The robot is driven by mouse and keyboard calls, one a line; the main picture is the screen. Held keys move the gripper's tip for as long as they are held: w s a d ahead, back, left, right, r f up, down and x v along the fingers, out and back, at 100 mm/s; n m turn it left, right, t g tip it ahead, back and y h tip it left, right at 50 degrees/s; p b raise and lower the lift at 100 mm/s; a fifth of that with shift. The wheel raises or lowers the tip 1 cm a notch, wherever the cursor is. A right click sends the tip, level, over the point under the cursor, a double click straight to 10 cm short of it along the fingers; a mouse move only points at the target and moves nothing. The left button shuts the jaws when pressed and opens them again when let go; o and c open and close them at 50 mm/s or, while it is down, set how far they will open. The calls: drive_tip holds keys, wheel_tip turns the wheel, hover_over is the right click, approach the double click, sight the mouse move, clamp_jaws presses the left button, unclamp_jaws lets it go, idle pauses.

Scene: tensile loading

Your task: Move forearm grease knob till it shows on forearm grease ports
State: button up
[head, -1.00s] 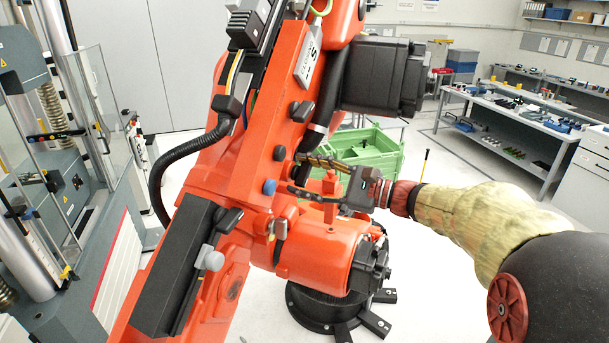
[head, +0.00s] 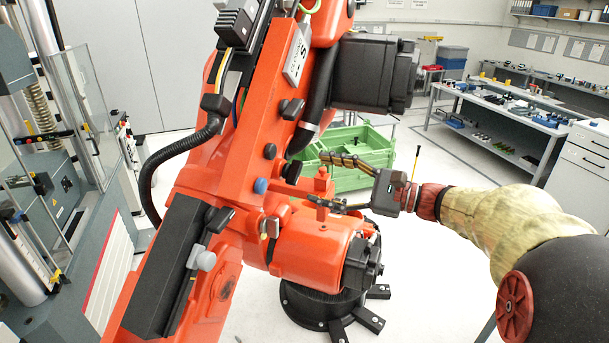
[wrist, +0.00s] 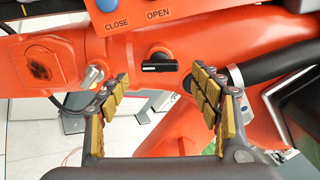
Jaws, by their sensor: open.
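A black knob (wrist: 159,64) with a pale horizontal bar across its face sits on the orange robot arm (wrist: 245,40) in the wrist view. It lies ahead of and between my fingertips, which do not appear to touch it. Above it, an orange plate (wrist: 140,18) carries the words CLOSE and OPEN. No writing that names grease ports is legible. My gripper (wrist: 160,82) is open and empty, with yellow-padded fingers to either side. In the head view my gripper (head: 317,180) reaches in from the right beside the large orange arm (head: 250,130). I cannot tell which knob there matches.
Other fittings on the orange arm include a blue knob (head: 261,186), a grey knob (head: 205,260) and several black ones. A grey cylindrical fitting (wrist: 94,75) and a black hose (wrist: 275,65) flank my fingers. A green crate (head: 365,150) stands behind.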

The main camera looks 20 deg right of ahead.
drive_tip(key=v, duration=0.4)
drive_tip(key=shift+s+d, duration=0.25)
drive_tip(key=shift+d, duration=0.05)
